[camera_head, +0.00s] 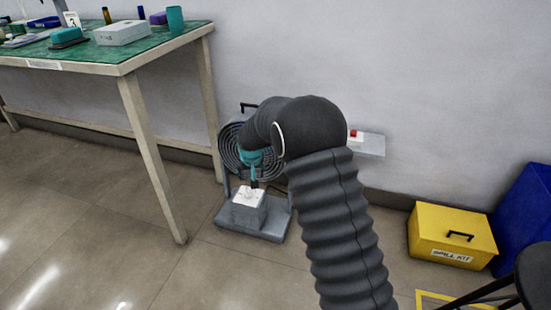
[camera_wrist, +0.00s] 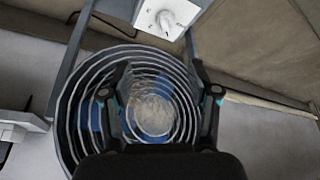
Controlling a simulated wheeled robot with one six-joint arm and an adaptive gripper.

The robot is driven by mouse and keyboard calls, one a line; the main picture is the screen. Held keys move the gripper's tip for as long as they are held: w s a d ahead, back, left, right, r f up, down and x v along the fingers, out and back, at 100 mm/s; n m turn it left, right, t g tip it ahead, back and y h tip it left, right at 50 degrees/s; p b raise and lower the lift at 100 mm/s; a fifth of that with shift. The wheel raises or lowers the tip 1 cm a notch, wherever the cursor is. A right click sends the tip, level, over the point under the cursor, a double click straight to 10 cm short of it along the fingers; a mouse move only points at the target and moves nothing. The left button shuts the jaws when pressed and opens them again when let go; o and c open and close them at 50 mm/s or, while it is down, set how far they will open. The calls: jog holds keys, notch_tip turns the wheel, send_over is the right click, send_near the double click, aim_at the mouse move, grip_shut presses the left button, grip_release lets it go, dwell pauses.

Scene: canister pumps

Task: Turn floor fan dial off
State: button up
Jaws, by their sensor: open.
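The floor fan (camera_head: 234,150) stands on the floor against the wall, partly hidden behind my arm. Its round grille fills the middle of the wrist view (camera_wrist: 150,62). The white control box with the dial (camera_head: 248,196) sits on the fan's grey base (camera_head: 270,225). In the wrist view the white round dial (camera_wrist: 169,21) shows at the top, with small marks around it that I cannot read. My gripper (camera_wrist: 162,78) is open and empty in front of the grille, its fingers apart from the dial. In the head view my gripper (camera_head: 254,180) is small, close above the control box.
A green-topped workbench (camera_head: 110,68) with several items stands at the left, its leg near the fan. A wall box with a red button (camera_head: 366,143) is behind my arm. A yellow spill kit (camera_head: 450,236) and a blue bin (camera_head: 527,215) are at the right.

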jog(key=s+d+r, duration=0.4)
jog(key=r, duration=0.2)
jog(key=s+d+r+b, duration=0.1)
jog(key=s+d+r, duration=0.3)
jog(key=r, duration=0.2)
jog(key=shift+s+r+m, duration=0.3)
jog(key=shift+r, duration=0.1)
jog(key=shift+d+r, duration=0.1)
